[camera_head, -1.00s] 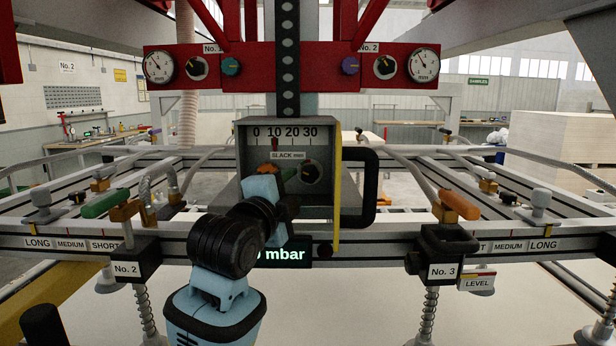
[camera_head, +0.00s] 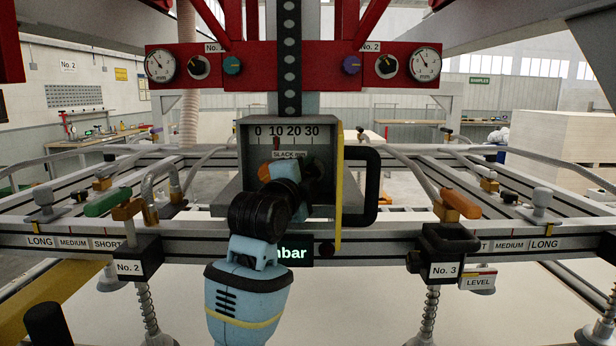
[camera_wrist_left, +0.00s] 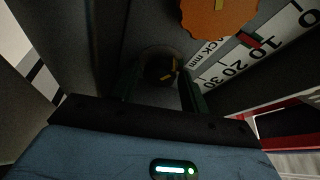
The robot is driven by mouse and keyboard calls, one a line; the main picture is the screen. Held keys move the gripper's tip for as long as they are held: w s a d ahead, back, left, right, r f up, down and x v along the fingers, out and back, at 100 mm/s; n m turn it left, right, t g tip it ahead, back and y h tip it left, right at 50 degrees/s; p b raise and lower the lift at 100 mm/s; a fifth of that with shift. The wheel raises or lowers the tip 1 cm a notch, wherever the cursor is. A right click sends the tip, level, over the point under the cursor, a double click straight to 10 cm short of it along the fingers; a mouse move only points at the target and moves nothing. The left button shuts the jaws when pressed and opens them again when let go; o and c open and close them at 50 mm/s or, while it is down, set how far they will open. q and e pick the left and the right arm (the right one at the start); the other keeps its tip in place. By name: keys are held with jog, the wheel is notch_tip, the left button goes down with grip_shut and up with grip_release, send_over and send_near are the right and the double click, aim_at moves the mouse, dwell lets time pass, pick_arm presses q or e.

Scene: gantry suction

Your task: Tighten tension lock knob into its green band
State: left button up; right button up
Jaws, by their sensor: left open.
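The grey slack box (camera_head: 246,150) stands in the middle of the head view, with a 0–30 scale. In the head view my left gripper (camera_head: 286,169) is in front of the box face and hides this knob. An orange knob (camera_wrist_left: 219,14) is beside it; it also shows in the head view (camera_head: 264,173). No green band is clearly visible. My right gripper is not in view.
A black handle with a yellow edge (camera_head: 370,187) juts from the box's right side. A pressure display (camera_head: 296,254) below is partly covered by my arm. Green (camera_head: 107,202) and orange (camera_head: 460,204) levers stand on the rails at either side.

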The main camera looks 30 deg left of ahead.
pick_arm(q)
jog(key=c, duration=0.7)
jog(key=shift+a+r+m+g, duration=0.1)
jog(key=shift+m+g, duration=0.3)
jog(key=shift+m, duration=0.6)
jog(key=shift+m+g, duration=0.3)
jog(key=shift+m, duration=0.4)
